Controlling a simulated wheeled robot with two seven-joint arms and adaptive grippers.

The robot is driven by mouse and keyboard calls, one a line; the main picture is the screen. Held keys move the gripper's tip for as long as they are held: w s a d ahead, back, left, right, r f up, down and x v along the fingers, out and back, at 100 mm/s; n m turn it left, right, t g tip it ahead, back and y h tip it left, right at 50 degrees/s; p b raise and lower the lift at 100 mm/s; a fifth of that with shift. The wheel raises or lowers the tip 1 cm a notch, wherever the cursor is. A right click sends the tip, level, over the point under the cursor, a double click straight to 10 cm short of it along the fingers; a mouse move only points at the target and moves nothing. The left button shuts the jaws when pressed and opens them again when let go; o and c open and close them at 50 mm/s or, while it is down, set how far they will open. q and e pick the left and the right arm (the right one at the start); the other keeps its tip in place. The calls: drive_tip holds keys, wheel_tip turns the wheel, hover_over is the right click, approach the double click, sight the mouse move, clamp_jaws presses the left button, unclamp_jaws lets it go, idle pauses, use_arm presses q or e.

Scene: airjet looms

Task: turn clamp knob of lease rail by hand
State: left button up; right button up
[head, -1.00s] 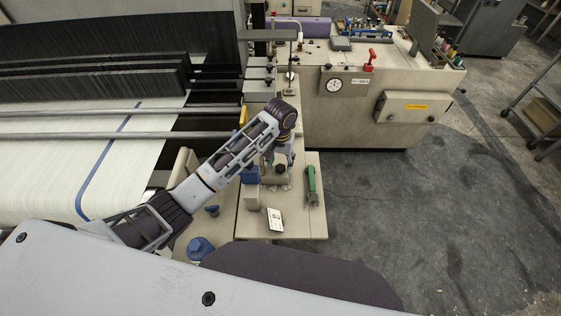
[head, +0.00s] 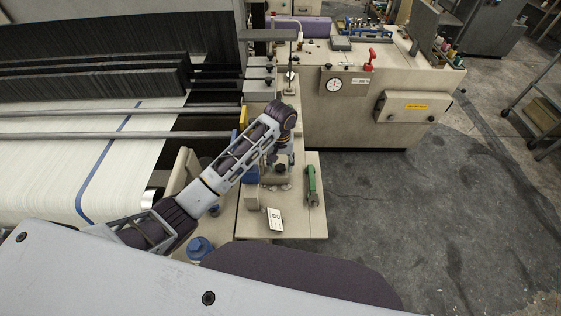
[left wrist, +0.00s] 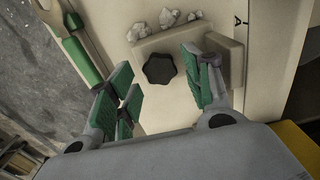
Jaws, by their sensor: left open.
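The dark lobed clamp knob (left wrist: 159,68) sits on a beige block (left wrist: 143,48) in the left wrist view. It also shows in the head view (head: 280,169), just below my left wrist. My left gripper (left wrist: 158,77) is open, with green-padded fingers on either side of the knob in the picture. I cannot tell whether a finger touches it. In the head view my left gripper (head: 281,158) is largely hidden under the wrist. My right gripper is in neither view.
A green-handled tool (head: 312,186) and a white tag (head: 275,219) lie on the beige ledge (head: 305,228). White lumps (left wrist: 168,17) lie beside the knob block. A blue knob (head: 201,246) is nearer me. The loom's cloth (head: 60,185) lies left; open floor (head: 400,220) is right.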

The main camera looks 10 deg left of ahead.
use_arm(q)
drive_tip(key=shift+f, duration=0.55)
drive_tip(key=c, duration=0.7)
drive_tip(key=shift+c, duration=0.2)
drive_tip(key=shift+m, duration=1.2)
drive_tip(key=o, duration=0.8)
